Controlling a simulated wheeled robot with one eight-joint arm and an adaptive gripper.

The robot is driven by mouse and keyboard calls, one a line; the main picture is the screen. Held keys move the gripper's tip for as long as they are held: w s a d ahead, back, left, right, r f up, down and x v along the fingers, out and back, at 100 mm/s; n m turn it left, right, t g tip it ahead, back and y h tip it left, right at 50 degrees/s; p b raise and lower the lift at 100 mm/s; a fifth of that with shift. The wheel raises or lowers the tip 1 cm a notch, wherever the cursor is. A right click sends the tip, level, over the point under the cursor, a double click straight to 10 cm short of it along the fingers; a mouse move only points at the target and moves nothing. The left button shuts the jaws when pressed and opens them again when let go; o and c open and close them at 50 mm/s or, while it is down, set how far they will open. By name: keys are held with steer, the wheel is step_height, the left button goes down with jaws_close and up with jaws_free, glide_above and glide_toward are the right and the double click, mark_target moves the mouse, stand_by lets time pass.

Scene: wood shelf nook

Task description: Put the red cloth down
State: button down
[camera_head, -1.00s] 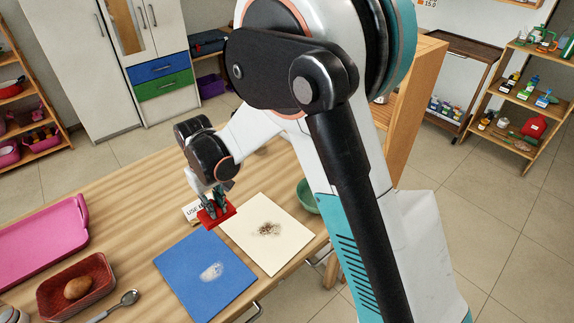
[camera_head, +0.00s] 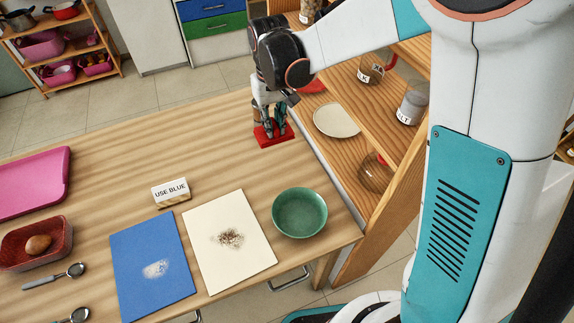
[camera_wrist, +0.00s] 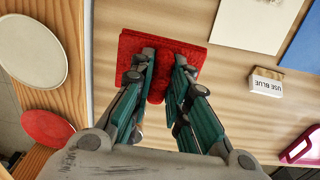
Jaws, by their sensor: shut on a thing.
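The red cloth (camera_head: 274,136) is a flat rectangle at the table's far right edge, beside the shelf. It also shows in the wrist view (camera_wrist: 128,55), below my fingers with its middle pinched up. My gripper (camera_head: 270,126), with teal fingers, is shut on that middle part and points down. In the wrist view, the fingers (camera_wrist: 165,72) cover part of the cloth. The cloth is at or just above the wood table (camera_head: 225,150); I cannot tell whether it rests on it.
The wooden shelf (camera_head: 340,165) stands close to the right, with a white plate (camera_head: 336,120) and jars. A blue board (camera_head: 150,240), a cream board (camera_head: 205,255), a green bowl (camera_head: 300,212) and a "USE BLUE" sign (camera_head: 170,192) are nearer. The table left of the cloth is clear.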

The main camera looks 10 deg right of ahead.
step_height(320, 180, down, 20)
steer(key=b, duration=0.6)
steer(key=shift+d+r+b, duration=0.1)
steer(key=shift+b, duration=0.3)
steer(key=c, duration=2)
jaws_free()
steer(key=shift+f, duration=0.2)
steer(key=o, duration=0.5)
steer(key=shift+c, duration=0.2)
steer(key=shift+r, duration=0.1)
step_height(320, 180, up, 12)
steer(key=p, duration=0.4)
steer(key=shift+r+p, duration=0.15)
steer(key=shift+p, duration=0.25)
